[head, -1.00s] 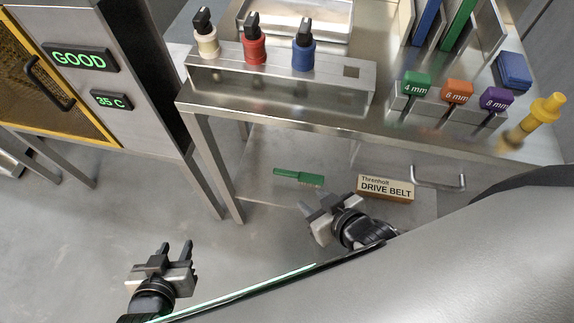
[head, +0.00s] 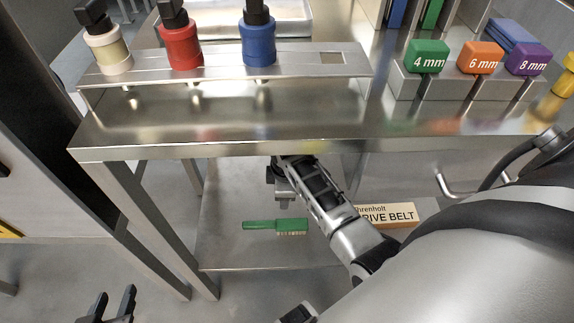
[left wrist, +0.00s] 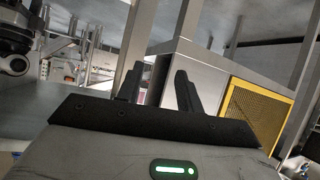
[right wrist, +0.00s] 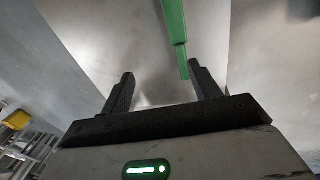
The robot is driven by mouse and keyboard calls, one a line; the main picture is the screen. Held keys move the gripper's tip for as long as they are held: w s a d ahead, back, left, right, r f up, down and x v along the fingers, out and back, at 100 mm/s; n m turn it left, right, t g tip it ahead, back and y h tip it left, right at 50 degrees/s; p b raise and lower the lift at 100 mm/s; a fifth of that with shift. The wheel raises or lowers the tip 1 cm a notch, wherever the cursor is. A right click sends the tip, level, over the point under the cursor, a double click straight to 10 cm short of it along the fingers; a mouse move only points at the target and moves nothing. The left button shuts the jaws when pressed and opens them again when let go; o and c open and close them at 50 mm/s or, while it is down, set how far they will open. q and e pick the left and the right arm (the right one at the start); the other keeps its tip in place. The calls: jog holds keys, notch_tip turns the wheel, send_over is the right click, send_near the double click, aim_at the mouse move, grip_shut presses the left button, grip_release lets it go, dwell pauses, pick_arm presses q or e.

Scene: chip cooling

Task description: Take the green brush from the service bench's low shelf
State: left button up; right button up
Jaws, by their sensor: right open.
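The green brush (head: 272,225) lies on the service bench's low shelf (head: 235,252), its handle to the left and pale bristles at the right. My right gripper (head: 285,198) is beneath the bench top, just behind the brush in the head view and partly hidden by its own arm. In the right wrist view the brush (right wrist: 174,32) lies beyond the open fingers, its end close to the right fingertip; nothing is between the fingers (right wrist: 161,72). My left gripper (head: 115,300) is open and empty at the lower left, away from the bench; its fingers (left wrist: 159,75) stand apart.
The bench top's front edge (head: 300,150) overhangs the shelf. A drive belt box (head: 395,213) sits on the shelf, right of the brush, partly behind my right arm. A bench leg (head: 140,230) stands at the left. Bottles and size blocks stand on the bench top.

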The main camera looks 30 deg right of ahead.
aim_at(288, 224)
jog(key=shift+n+g+y, duration=0.3)
jog(key=shift+g, duration=0.5)
jog(key=f+b, duration=0.2)
jog(key=f, duration=0.2)
jog(key=s+f+b, duration=0.1)
jog(key=f+b, duration=0.1)
jog(key=f, duration=0.2)
jog(key=f+b, duration=0.2)
jog(key=f, duration=0.3)
jog(key=shift+s, duration=0.2)
jog(key=shift+f, duration=0.35)
notch_tip(288, 224, down, 4)
jog(key=b, duration=0.3)
jog(key=shift+f+b, duration=0.35)
jog(key=shift+f, duration=0.05)
pick_arm(q)
jog(key=d+f+h, duration=0.2)
jog(key=d+f, duration=0.3)
jog(key=f, duration=0.2)
jog(key=shift+s+d+f, duration=0.15)
jog(key=shift+s+f, duration=0.05)
jog(key=shift+s, duration=0.2)
pick_arm(e)
jog(key=c, duration=1.1)
